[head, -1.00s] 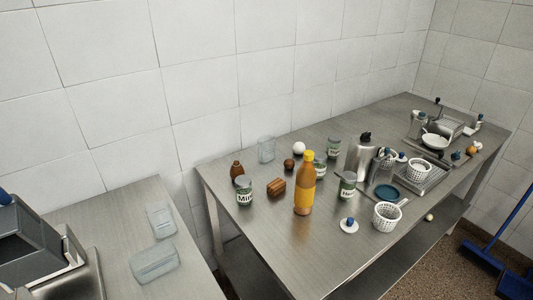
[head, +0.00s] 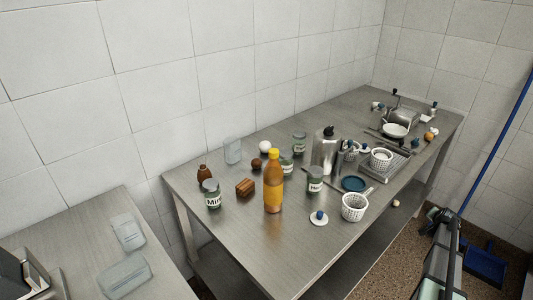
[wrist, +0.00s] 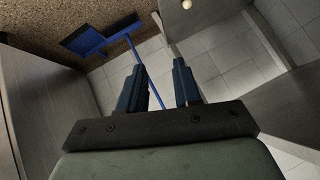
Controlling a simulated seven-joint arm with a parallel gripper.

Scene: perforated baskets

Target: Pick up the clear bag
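Three clear, pale see-through things are in the head view, and I cannot tell for sure which is the clear bag. One (head: 232,151) stands upright at the back left of the long steel table. Two others, a smaller one (head: 128,232) and a larger one (head: 124,278), lie on the left table. My gripper (wrist: 161,82) is open and empty in the wrist view, with its two dark fingers apart over the floor. In the head view my arm is at the lower right, off the long table's front side and far from all three clear things.
The table's front left is bare.

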